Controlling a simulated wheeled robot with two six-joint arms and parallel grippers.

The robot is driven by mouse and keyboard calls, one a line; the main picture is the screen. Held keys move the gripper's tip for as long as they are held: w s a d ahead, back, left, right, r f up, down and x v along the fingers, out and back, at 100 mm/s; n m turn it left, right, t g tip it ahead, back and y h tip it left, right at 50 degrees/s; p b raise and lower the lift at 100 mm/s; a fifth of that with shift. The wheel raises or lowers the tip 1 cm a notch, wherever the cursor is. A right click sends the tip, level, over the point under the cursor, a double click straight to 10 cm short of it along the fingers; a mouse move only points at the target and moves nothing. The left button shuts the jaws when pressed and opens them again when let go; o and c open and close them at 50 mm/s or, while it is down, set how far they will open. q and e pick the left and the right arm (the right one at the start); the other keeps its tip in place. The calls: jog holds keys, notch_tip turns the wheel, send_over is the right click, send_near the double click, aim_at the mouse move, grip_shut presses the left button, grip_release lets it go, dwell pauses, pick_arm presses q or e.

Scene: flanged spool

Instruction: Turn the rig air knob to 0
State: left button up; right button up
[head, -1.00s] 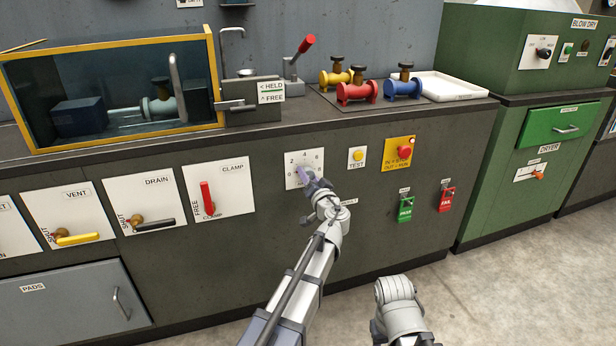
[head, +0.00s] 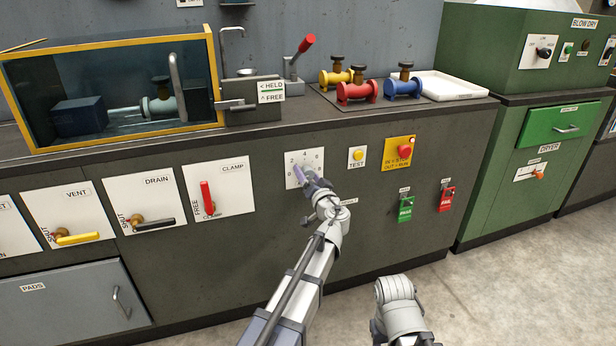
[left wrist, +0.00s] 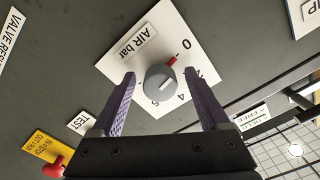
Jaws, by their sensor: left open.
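The air knob is a round grey knob (left wrist: 160,82) on a white dial plate marked "AIR bar" (left wrist: 165,45) in the left wrist view. Numbers including 0 and 4 run around it. A red mark shows at the knob's edge between the label and the 0, and a pale line shows on its face. In the head view the plate (head: 313,160) is on the cabinet front, the knob mostly hidden. My left gripper (left wrist: 160,75) is open, its purple fingers on either side of the knob with gaps showing. It also shows in the head view (head: 302,178). My right gripper is out of view.
Right of the dial are a yellow TEST button (head: 357,156) and a red stop button (head: 404,151). Left of it is the red CLAMP lever (head: 207,198). PASS (head: 405,208) and FAIL (head: 446,199) tags hang lower right.

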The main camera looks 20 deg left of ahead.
pick_arm(q)
jog(key=v, duration=0.7)
jog(key=shift+s+d, duration=0.25)
jog(key=shift+s, duration=0.05)
jog(key=s+d+f+g+h+p, duration=0.25)
jog(key=s+f+g, duration=0.65)
jog(key=s+f, duration=0.65)
jog(key=s+d+f+m+g+h, duration=0.2)
jog(key=s+d+g+h, duration=0.1)
jog(key=s+d, duration=0.3)
jog(key=s+d+f+m+g+h, duration=0.2)
jog(key=s+d+g+h, duration=0.15)
jog(key=s, duration=0.55)
notch_tip(320, 180, up, 38)
jog(key=p, duration=3.7)
jog(key=shift+w+d+p, duration=0.25)
jog(key=shift+d+p, duration=0.1)
jog(key=shift+f, duration=0.1)
